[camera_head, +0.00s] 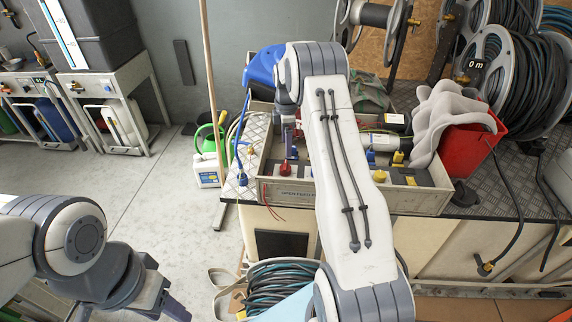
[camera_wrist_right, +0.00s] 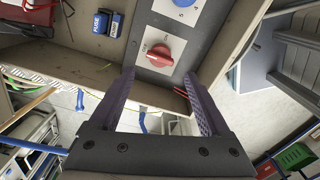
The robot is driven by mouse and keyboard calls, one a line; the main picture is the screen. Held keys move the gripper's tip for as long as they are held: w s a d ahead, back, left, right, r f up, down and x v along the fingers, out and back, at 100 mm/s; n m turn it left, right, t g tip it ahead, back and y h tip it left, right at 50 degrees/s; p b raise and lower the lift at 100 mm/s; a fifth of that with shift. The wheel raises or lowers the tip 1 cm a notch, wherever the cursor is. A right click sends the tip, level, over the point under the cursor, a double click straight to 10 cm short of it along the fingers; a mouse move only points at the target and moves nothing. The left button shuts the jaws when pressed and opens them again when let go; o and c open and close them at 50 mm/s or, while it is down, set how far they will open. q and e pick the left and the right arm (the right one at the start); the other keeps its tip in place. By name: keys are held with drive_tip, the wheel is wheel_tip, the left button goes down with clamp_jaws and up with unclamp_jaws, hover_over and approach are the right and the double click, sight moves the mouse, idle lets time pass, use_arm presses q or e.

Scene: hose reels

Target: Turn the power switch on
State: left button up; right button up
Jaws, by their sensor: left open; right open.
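A red rotary knob (camera_head: 285,168), which looks like the power switch, sits on a panel at the left front of an open beige box (camera_head: 279,193). In the right wrist view the red knob (camera_wrist_right: 160,54) is on a white plate on a dark panel. My right gripper (camera_head: 289,136) points down just above the knob. Its two purple fingers (camera_wrist_right: 159,84) are apart with nothing between them, and the knob shows just beyond the gap between their tips. My left gripper (camera_head: 165,303) is low at the bottom left, partly cut off, away from the box.
A blue knob (camera_wrist_right: 184,6) on a white plate and a blue fuse (camera_wrist_right: 108,22) are near the red knob. Yellow knobs (camera_head: 380,177) sit further right in the box. A red bin (camera_head: 468,142) and hose reels (camera_head: 519,75) stand at right.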

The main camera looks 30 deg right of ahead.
sight(286, 164)
wheel_tip(286, 164, down, 10)
drive_tip(key=shift+r+p, duration=0.2)
drive_tip(key=shift+p, duration=0.35)
drive_tip(key=c, duration=1.1)
